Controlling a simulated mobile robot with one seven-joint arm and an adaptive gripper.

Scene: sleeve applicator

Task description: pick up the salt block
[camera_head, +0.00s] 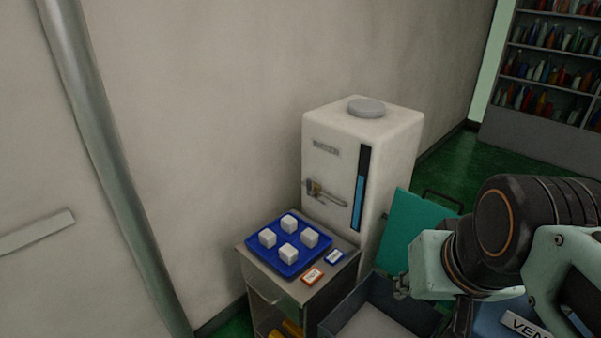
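Several white cubes, which look like the salt blocks, sit apart from each other on a blue tray (262,262). They are a back block (289,222), a left block (267,238), a right block (309,237) and a front block (288,253). The tray lies on top of a small grey cabinet (277,292). My arm comes in from the right, well to the right of the tray and apart from the blocks. My gripper's fingers cannot be made out clearly at the end of the arm. I see nothing held.
A white upright machine (335,170) with a lever and blue gauge stands behind the tray. An orange label card (313,275) and a blue one (334,257) lie beside the tray. An open bin (367,318) and a teal panel (405,232) are to the right. A wall rises behind.

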